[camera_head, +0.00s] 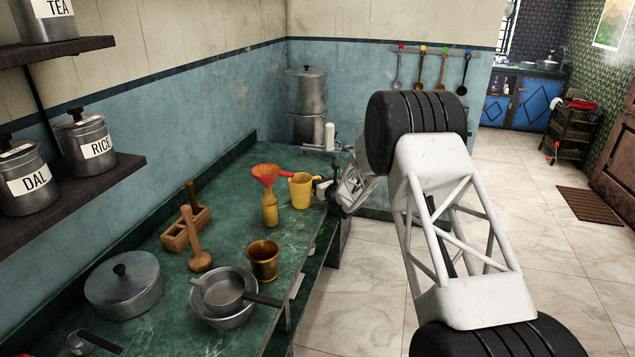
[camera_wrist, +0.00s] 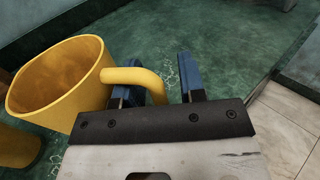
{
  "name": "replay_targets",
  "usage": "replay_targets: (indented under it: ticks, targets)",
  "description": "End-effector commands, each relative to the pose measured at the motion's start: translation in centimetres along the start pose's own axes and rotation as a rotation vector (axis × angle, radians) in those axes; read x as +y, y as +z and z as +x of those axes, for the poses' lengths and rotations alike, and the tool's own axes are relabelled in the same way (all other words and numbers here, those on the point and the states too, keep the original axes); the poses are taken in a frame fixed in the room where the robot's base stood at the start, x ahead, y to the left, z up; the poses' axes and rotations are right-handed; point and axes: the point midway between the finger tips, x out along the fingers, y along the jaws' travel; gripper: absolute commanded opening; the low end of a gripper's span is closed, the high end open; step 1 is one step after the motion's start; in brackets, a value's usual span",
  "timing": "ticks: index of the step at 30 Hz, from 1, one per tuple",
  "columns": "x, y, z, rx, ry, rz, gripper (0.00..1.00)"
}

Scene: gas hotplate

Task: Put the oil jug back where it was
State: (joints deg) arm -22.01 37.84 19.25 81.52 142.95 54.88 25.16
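The oil jug is a yellow, open-topped jug (camera_head: 301,192) with a side handle. It appears to stand upright on the green counter, near its right edge. In the wrist view the jug (camera_wrist: 62,85) fills the left side, and its inside looks empty. My gripper (camera_head: 322,188) is at the jug's right side, at the handle. In the wrist view my gripper (camera_wrist: 160,80) has its two blue fingers apart, with the handle curving down between them. A gap shows between the handle and the right finger. The handle's lower end is hidden by the gripper body.
A yellow bottle (camera_head: 270,210) with a red funnel (camera_head: 265,174) stands close left of the jug. A brass cup (camera_head: 263,261), steel pans (camera_head: 225,312), a lidded pot (camera_head: 122,283) and a wooden masher (camera_head: 199,255) stand nearer. The counter (camera_head: 222,196) behind the bottle is clear.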

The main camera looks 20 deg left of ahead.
Motion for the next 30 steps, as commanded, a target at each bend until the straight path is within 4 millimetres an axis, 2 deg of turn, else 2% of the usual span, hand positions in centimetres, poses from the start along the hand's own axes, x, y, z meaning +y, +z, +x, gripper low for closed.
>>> replay_targets:
  ticks: [15,30]
  targets:
    - [0.0,-0.1,0.0,0.000,0.000,0.000,0.37]
    - [0.0,-0.2,-4.9,0.001,0.000,0.000,0.37]
